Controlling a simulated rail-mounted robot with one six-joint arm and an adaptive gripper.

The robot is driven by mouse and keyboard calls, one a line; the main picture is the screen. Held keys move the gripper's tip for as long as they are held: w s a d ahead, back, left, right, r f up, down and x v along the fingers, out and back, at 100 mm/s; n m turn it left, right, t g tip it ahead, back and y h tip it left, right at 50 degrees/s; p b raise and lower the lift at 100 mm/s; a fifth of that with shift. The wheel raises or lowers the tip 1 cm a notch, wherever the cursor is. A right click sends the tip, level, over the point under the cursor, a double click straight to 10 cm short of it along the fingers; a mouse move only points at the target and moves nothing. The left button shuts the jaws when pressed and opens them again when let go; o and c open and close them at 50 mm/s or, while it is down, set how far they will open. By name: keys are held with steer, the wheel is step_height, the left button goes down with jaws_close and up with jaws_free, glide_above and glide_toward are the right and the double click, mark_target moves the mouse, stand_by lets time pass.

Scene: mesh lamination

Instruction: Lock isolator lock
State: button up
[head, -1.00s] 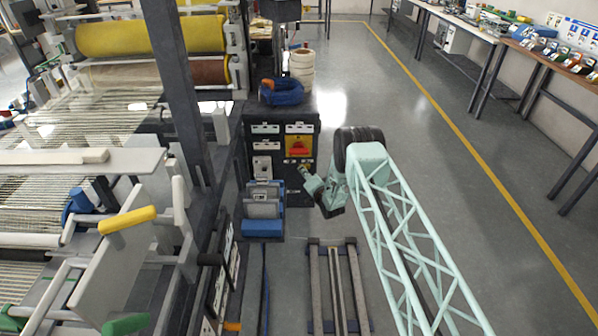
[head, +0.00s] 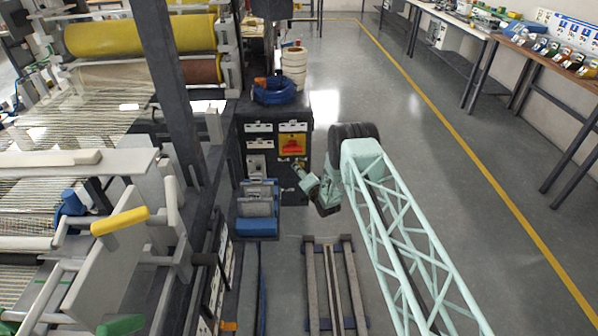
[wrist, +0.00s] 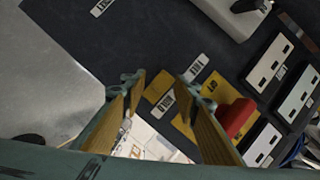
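The isolator is a yellow plate (head: 287,138) with a red handle (head: 292,147) on the front of a dark cabinet. In the wrist view the red handle (wrist: 237,118) sits to the right of my right finger, partly hidden by it, with yellow label plates (wrist: 223,93) around it. My gripper (head: 300,164) is just below the isolator in the head view. In the wrist view my gripper (wrist: 160,78) is open, its two tan-padded fingers apart, and I see nothing held between them. I cannot make out a separate lock.
The dark cabinet (head: 262,178) carries more white-labelled switches. A blue coil (head: 275,92) lies on top of it. A blue-and-grey holder (head: 258,210) stands at lower left. The machine frame (head: 178,90) is at left. The floor at right is clear up to the benches (head: 553,70).

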steer(key=v, duration=1.1)
steer(key=shift+s+d, duration=0.2)
steer(key=shift+r, duration=0.1)
stand_by(0.4)
